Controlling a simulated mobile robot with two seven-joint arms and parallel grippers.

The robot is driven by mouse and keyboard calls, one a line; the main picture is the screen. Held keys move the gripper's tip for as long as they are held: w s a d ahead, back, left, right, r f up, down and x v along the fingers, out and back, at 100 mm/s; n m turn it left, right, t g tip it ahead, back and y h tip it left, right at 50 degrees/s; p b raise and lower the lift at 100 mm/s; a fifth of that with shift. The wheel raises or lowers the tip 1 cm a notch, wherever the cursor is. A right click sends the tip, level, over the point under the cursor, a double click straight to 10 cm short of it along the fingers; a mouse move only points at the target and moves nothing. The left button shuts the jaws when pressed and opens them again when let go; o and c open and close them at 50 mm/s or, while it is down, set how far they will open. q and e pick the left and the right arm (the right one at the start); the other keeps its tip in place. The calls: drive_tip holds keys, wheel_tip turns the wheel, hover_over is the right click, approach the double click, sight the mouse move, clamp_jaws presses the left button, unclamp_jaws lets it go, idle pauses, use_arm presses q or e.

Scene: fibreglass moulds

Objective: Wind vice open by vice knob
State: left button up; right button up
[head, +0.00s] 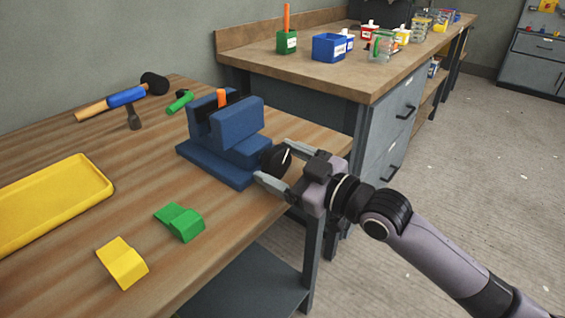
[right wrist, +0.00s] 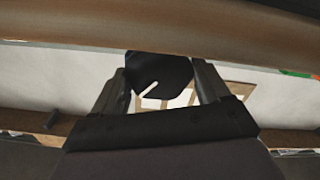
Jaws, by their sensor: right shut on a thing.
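The blue vice (head: 236,126) stands on the wooden bench near its right edge. Its black vice knob (head: 275,159) is on the end facing my right arm and has a white line on its face. My right gripper (head: 270,165) is shut on the knob, one finger on each side. In the right wrist view the dark knob (right wrist: 160,75) sits between the two fingers, with the white line slanting across it. An orange piece (head: 221,98) stands between the vice jaws; how firmly it sits is unclear. My left gripper is not in view.
A yellow tray (head: 98,177), a green block (head: 180,222) and a yellow block (head: 122,262) lie on the bench left of the vice. A second bench (head: 330,76) with several containers stands beyond.

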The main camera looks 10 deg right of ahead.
idle(0.3)
drive_tip(key=o, duration=1)
drive_tip(key=shift+v, duration=3.6)
